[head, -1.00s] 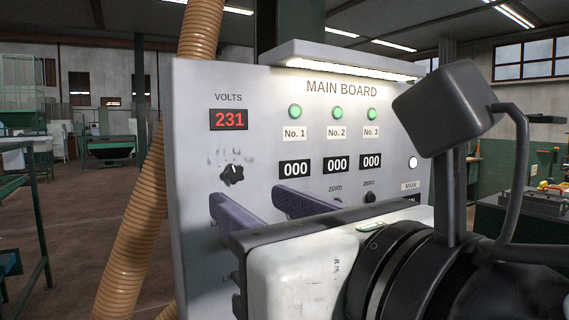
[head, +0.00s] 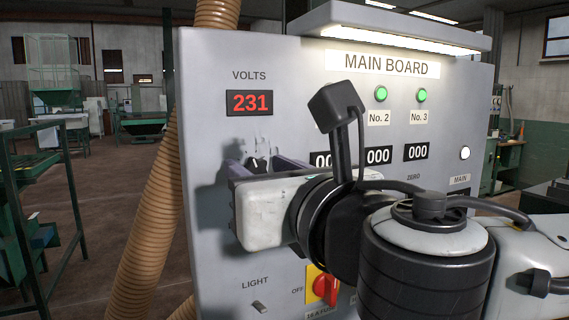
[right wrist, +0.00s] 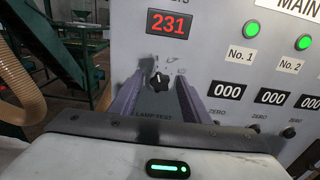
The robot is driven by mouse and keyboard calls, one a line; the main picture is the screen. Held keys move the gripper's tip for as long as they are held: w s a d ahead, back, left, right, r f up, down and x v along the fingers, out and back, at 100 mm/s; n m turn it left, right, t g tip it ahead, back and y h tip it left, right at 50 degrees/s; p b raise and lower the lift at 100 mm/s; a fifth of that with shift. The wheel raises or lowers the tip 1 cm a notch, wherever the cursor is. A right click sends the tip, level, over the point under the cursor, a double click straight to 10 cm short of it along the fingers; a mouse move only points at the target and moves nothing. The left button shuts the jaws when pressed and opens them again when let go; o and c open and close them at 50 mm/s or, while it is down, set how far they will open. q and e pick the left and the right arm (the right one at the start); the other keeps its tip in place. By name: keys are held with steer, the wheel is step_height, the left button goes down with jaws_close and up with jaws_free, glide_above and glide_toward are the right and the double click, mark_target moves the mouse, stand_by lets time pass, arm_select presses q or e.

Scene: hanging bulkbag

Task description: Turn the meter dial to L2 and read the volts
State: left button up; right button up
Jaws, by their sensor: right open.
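The volts display (head: 249,103) reads 231 in red on the grey main board; it also shows in the right wrist view (right wrist: 170,24). Below it is the small black meter dial (right wrist: 160,80) with a white pointer mark facing roughly up; the position labels around it are too small to read. In the head view the dial (head: 259,164) is partly hidden by my gripper. My right gripper (head: 262,164) is open, its two purple-grey fingers on either side of the dial. I cannot tell whether they touch it. My left gripper is not in view.
Green lamps (head: 381,93) and black counters (head: 378,156) sit to the right on the board. A light switch (head: 260,307) and a red rotary switch (head: 326,289) are below my gripper. A ribbed tan hose (head: 150,215) runs along the board's left edge.

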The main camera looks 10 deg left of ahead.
steer(key=shift+w, duration=0.15)
steer(key=c, duration=1)
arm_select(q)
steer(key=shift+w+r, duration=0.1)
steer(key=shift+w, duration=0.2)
arm_select(e)
steer(key=shift+c, duration=0.2)
steer(key=m+b, duration=0.1)
steer(key=m, duration=0.1)
steer(key=shift+f+m, duration=0.1)
steer(key=shift+m, duration=0.3)
steer(key=m+b, duration=0.1)
steer(key=m, duration=0.2)
steer(key=shift+m, duration=0.3)
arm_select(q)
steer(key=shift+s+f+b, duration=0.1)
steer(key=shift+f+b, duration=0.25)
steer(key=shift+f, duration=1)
arm_select(e)
steer(key=shift+w+m, duration=0.1)
steer(key=shift+m, duration=0.6)
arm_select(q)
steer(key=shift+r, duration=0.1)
